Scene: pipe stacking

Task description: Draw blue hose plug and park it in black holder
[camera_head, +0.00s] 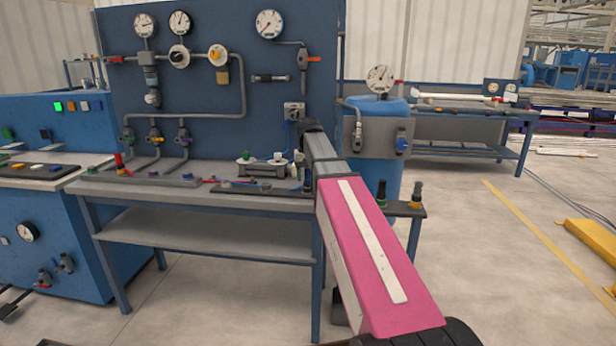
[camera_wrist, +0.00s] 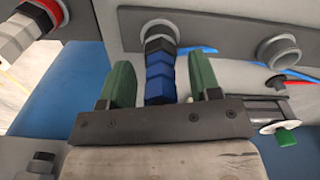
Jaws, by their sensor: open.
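The blue hose plug (camera_wrist: 158,78) shows in the wrist view, its dark end against a round grey socket (camera_wrist: 160,33) on a grey plate. My gripper (camera_wrist: 163,66) has its two green fingers apart, one on each side of the plug. I see gaps on both sides, so it is not clamped. In the head view my arm hides the plug, and its dark end (camera_head: 310,127) reaches over the right part of the bench. A dark strip (camera_head: 232,188) lies along the bench front; I cannot tell whether it is the black holder.
In the wrist view, a second round socket (camera_wrist: 277,51) is to the right, a red-collared fitting (camera_wrist: 38,14) at upper left, and a green-knobbed valve (camera_wrist: 284,137) at lower right. In the head view, upright fittings (camera_head: 416,195) stand on a side shelf. Open floor lies in front.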

